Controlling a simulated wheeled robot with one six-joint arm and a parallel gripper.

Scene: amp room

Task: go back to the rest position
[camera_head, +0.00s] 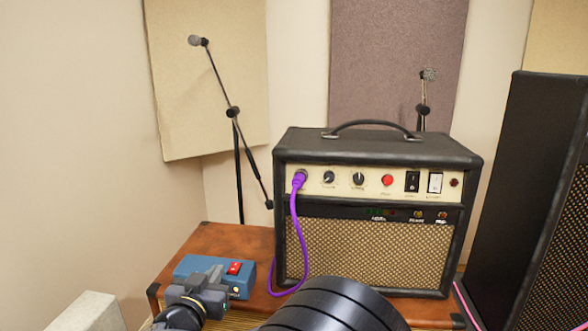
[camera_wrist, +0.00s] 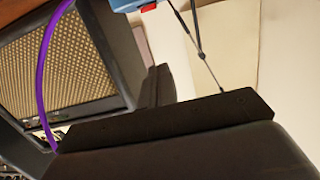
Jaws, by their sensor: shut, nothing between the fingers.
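My gripper (camera_wrist: 170,122) shows in the wrist view as a long dark bar and a dark body across the lower part of the picture. It is shut and holds nothing. The amp (camera_wrist: 60,65) is beyond it at the upper left, tilted and upside down in that view. In the head view, a black ribbed part of my arm (camera_head: 330,308) rises at the bottom middle, in front of the amp (camera_head: 340,248).
A purple cable (camera_head: 303,250) is plugged into the amp and hangs down its front. A blue box (camera_head: 213,270) with a red switch is left of the amp on the wooden cabinet (camera_head: 222,238). A black speaker (camera_head: 520,180) stands right; microphone stands (camera_head: 238,160) are behind.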

